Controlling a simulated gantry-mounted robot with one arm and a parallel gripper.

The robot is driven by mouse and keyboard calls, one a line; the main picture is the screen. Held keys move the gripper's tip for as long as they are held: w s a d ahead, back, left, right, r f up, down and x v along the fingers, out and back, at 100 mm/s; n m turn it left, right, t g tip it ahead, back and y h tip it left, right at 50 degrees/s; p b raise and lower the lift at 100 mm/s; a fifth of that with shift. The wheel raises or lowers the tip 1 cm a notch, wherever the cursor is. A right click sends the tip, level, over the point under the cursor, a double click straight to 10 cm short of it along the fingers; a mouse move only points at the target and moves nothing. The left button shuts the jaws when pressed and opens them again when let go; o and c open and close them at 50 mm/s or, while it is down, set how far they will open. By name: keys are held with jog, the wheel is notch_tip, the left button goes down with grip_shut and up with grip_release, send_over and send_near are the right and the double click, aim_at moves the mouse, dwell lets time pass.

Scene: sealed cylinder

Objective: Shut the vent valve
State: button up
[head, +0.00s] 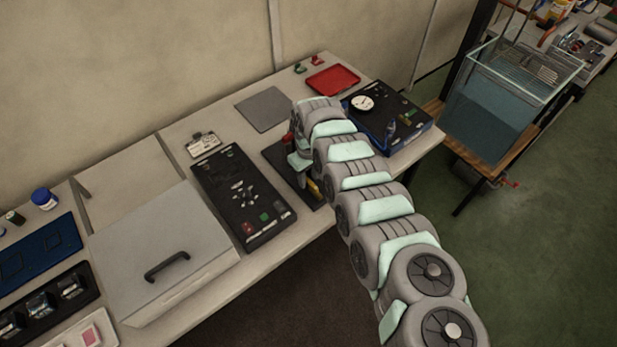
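My arm reaches from the lower right to the bench, and my gripper (301,178) points down over a dark plate (277,154). The gripper is small and partly covered by my own arm, so I cannot tell whether its fingers are open or shut. A bit of red shows beside my wrist, and a yellow piece (314,188) shows at the plate's front; both are too small to identify. I cannot make out the vent valve or its handle for sure. A blue-edged black case (409,139) with a round white gauge (362,103) is right of my gripper.
A black panel (228,214) with small parts lies left of my gripper, beside a grey lidded box (168,290). A grey mat (263,109) and red tray (333,80) lie behind. A water tank (490,117) stands right, with a red handle (509,184) below it.

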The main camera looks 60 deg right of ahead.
grip_shut()
dwell(0.4)
